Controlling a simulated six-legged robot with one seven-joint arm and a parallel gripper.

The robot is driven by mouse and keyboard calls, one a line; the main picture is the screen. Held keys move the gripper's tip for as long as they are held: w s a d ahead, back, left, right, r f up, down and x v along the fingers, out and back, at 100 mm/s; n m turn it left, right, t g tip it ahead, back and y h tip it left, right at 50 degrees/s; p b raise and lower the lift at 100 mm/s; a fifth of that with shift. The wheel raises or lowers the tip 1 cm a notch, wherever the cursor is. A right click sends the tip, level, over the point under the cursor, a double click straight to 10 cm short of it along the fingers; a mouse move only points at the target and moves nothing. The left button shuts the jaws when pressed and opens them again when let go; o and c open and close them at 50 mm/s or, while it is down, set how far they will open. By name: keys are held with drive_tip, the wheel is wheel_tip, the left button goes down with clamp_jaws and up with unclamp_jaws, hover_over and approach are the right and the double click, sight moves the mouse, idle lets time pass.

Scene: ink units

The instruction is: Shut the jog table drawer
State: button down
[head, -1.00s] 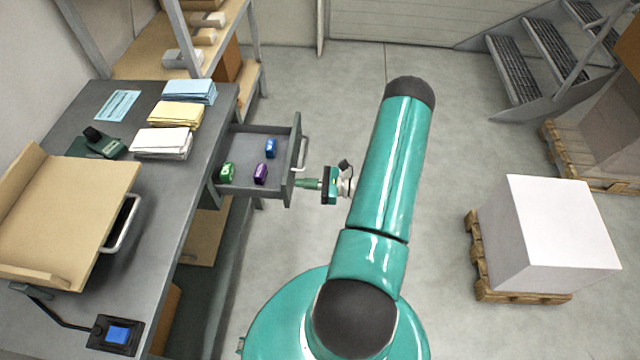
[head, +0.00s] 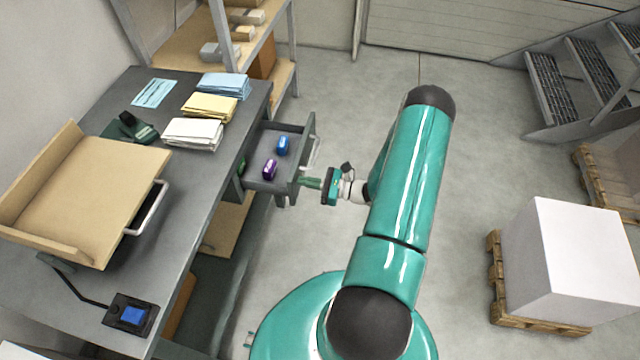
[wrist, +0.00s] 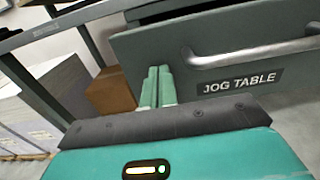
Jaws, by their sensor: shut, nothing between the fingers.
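The jog table drawer (head: 272,182) sticks out part way from the right side of the grey bench in the head view. It holds a blue unit (head: 283,145) and a purple unit (head: 270,169); a green unit (head: 241,168) shows only partly by the bench edge. The drawer front (wrist: 160,45) fills the upper right of the wrist view, with a bar handle (wrist: 255,52) and a JOG TABLE label (wrist: 240,83). My gripper (head: 311,183) is shut and empty. Its fingertips (wrist: 157,72) are at the drawer front, left of the handle, and seem to touch it.
The bench (head: 190,165) carries paper stacks (head: 210,107), a tan tilted jogger tray (head: 90,190) and a control box (head: 131,315). A shelf rack (head: 235,60) stands behind. A white block on a pallet (head: 540,310) stands at right. The floor between is clear.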

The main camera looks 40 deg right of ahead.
hover_over(259, 173)
drive_tip(key=s+a, duration=0.2)
drive_tip(key=s, duration=0.2)
drive_tip(key=shift+w+d, duration=0.1)
drive_tip(key=shift+d, duration=0.05)
drive_tip(key=shift+w+a, duration=0.25)
drive_tip(key=shift+w, duration=0.05)
drive_tip(key=shift+w+r, duration=0.1)
drive_tip(key=shift+s+d, duration=0.35)
drive_tip(key=shift+d, duration=0.05)
drive_tip(key=v, duration=1.3)
drive_tip(key=shift+s, duration=0.4)
